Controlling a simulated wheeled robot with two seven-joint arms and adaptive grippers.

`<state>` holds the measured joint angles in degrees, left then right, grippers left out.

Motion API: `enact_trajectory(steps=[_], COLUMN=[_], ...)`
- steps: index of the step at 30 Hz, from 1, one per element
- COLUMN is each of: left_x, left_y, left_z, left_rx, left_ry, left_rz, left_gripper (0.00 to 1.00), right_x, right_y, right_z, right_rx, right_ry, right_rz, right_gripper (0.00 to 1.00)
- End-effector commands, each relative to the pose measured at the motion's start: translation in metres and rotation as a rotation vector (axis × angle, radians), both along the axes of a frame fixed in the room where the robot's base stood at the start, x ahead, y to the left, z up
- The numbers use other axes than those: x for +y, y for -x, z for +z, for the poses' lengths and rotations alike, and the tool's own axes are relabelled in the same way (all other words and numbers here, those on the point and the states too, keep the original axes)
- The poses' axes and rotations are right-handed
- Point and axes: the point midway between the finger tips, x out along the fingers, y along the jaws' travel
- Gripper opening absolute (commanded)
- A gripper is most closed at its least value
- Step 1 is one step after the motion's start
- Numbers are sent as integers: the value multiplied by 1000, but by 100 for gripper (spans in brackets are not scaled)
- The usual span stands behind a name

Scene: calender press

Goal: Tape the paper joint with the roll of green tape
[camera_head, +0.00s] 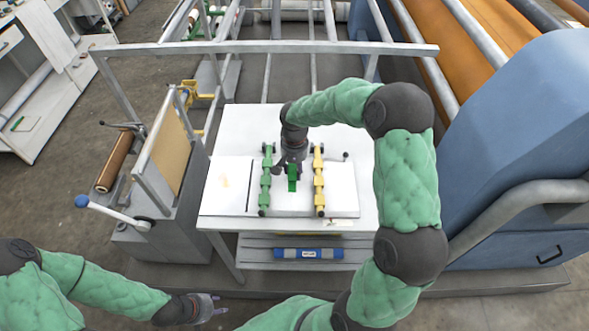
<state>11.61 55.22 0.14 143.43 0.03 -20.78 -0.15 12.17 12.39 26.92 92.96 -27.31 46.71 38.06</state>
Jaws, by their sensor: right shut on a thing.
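My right gripper (291,169) reaches down over the white table (235,125) and is shut on the roll of green tape (292,180). The roll is low over the white paper (292,204), between a green clamp bar (265,185) and a yellow clamp bar (319,185). I cannot tell whether the tape touches the paper. The paper joint itself is not clear; the gripper and roll cover part of the strip between the bars. My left gripper (212,307) is low at the front left, away from the table, with its fingers apart and empty.
A metal frame rail (260,47) crosses behind the table. A lever with a blue knob (82,201) sticks out at left, near a brown roll (115,162). A blue machine housing (520,130) stands close at right. A blue roll (308,253) lies on the shelf below.

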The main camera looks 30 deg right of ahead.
Motion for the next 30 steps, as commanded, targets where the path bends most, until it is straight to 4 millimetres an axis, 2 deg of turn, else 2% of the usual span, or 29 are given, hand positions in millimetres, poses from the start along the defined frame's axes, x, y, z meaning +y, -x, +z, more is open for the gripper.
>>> enact_trajectory(steps=[30], left_x=[0], left_y=[0], left_z=[1], left_rx=[0], left_ry=[0], left_rz=[0], left_gripper=[40], right_x=[-9], right_y=[-14], right_z=[0], right_rx=[1], right_ry=[-1], right_rz=[-1], right_gripper=[13])
